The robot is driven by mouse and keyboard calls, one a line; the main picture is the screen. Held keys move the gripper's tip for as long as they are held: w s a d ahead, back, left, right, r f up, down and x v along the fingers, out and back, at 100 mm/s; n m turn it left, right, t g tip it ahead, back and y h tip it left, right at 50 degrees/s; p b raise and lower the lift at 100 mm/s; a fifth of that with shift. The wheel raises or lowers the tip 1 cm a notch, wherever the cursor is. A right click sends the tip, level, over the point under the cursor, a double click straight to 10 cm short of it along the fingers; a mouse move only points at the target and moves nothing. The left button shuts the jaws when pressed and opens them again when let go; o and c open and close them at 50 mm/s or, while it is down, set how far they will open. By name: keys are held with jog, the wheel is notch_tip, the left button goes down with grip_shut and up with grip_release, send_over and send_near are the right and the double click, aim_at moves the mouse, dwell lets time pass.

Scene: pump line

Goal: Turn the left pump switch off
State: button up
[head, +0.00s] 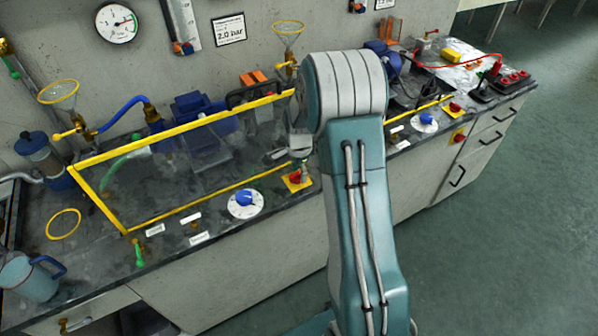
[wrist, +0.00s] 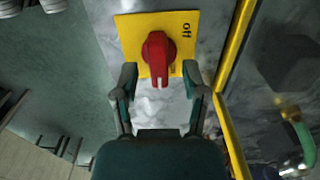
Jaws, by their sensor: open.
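The left pump switch is a red knob (head: 295,177) on a yellow plate (head: 304,185) at the bench's front edge in the head view. In the wrist view the red knob (wrist: 157,55) sits on its yellow plate (wrist: 130,28), with "Off" printed at the plate's right. The knob's handle points down in that view, not toward "Off". My gripper (wrist: 159,80) is open, its fingertips left and right of the handle's lower end, with gaps on both sides. In the head view my arm hides most of the gripper, which is just above the switch.
A yellow-framed clear guard (head: 180,207) stands behind the switch; its yellow bar (wrist: 236,45) runs close on the right in the wrist view. A blue dial (head: 245,198) is left of the switch. Another red switch (head: 455,107) is farther right. The floor in front is clear.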

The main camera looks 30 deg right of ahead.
jog(key=shift+a, duration=0.65)
jog(key=shift+d, duration=0.1)
grip_shut()
jog(key=shift+d, duration=0.2)
